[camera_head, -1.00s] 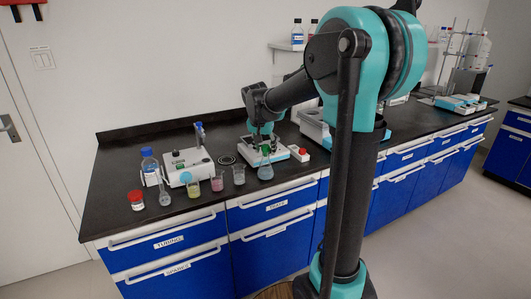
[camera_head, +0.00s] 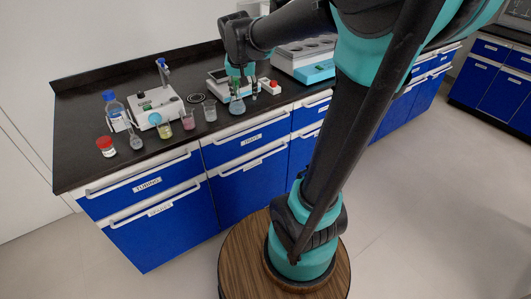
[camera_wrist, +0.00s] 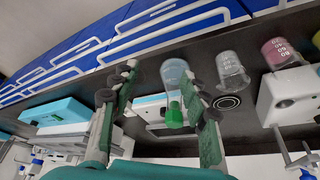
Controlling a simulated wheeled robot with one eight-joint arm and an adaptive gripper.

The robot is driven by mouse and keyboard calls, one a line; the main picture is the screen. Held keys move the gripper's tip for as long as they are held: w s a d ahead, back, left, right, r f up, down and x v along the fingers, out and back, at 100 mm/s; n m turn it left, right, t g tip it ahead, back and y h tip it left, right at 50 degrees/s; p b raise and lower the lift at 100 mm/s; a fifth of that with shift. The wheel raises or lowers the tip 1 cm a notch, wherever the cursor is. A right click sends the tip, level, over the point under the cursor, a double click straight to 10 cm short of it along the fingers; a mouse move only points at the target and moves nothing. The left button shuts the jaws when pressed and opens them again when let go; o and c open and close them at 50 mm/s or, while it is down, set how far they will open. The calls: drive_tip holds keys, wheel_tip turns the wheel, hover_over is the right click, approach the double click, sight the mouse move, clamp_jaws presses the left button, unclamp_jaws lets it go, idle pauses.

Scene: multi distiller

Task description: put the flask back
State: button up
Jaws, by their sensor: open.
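The flask (camera_head: 237,106) has a rounded body with pale blue liquid and a green cap. It stands upright on the black counter, at the right end of a row of glassware. In the wrist view the flask (camera_wrist: 174,74) shows between my fingers, nearer the right one, with its green cap toward me. My gripper (camera_head: 243,88) is over the counter right at the flask. In the wrist view my gripper (camera_wrist: 160,78) is open, one finger on each side of the flask. I cannot tell whether either finger touches it.
Beakers with clear, pink (camera_head: 188,121) and yellow (camera_head: 164,130) contents stand close on the left. A white stirrer device (camera_head: 158,106) and a blue-capped bottle (camera_head: 115,110) are behind them. A red-button box (camera_head: 269,86) is on the right. A small white-and-blue device (camera_head: 220,85) is behind the flask.

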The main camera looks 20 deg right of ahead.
drive_tip(key=s+d+f+n, duration=0.1)
drive_tip(key=s+f, duration=0.7)
drive_tip(key=s, duration=0.1)
drive_tip(key=s+d+f+n+y, duration=0.1)
drive_tip(key=s+d+f+n, duration=0.1)
drive_tip(key=s+f, duration=0.6)
drive_tip(key=shift+s+f+n, duration=0.15)
drive_tip(key=shift+s+n, duration=0.15)
drive_tip(key=shift+s, duration=0.8)
